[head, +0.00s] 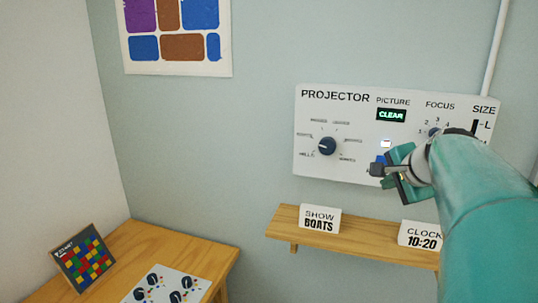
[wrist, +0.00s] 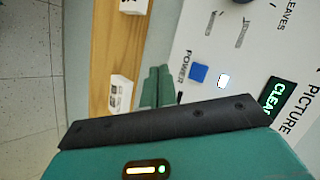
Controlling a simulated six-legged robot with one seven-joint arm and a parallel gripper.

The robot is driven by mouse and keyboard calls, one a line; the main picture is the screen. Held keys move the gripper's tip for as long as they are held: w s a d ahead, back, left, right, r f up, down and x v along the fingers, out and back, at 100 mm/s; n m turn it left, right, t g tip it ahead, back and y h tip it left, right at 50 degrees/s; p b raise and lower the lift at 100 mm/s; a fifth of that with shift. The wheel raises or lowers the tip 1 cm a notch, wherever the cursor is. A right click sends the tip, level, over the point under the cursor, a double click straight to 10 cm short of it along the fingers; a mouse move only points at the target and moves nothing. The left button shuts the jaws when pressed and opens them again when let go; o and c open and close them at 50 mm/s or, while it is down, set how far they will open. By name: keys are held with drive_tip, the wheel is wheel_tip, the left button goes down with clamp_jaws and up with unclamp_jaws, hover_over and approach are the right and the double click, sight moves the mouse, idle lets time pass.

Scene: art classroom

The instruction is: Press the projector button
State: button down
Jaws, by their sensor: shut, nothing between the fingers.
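The white projector panel (head: 312,175) is on the wall, with a dark selector knob (head: 327,146) and a green-lit PICTURE display (head: 391,115) reading CLEAR. The square blue button (wrist: 198,73) labelled POWER shows whole in the wrist view. In the head view the blue button (head: 380,158) is partly hidden by my gripper (head: 377,169). A white light (head: 386,143) glows beside it, also in the wrist view (wrist: 223,81). My gripper is shut and empty. Its teal fingers (wrist: 156,84) appear beside the button in the wrist view; contact is not visible.
A wooden shelf (head: 347,229) below the panel holds a SHOW BOATS sign (head: 319,218) and a CLOCK 10:20 sign (head: 420,235). A wooden table (head: 140,243) stands at lower left. My arm hides part of the FOCUS and SIZE controls.

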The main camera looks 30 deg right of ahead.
drive_tip(key=w+d, duration=0.5)
drive_tip(key=d, duration=0.1)
drive_tip(key=shift+w+d, duration=0.3)
drive_tip(key=shift+w, duration=0.1)
idle(1.9)
drive_tip(key=shift+w+d, duration=0.3)
drive_tip(key=shift+w+d, duration=0.25)
drive_tip(key=shift+d, duration=0.1)
idle(0.9)
drive_tip(key=shift+a, duration=0.1)
drive_tip(key=shift+s+a, duration=0.55)
drive_tip(key=shift+s, duration=0.05)
drive_tip(key=shift+a, duration=0.1)
drive_tip(key=s+a, duration=0.3)
drive_tip(key=shift+s+a, duration=0.1)
drive_tip(key=shift+a, duration=0.2)
idle(0.3)
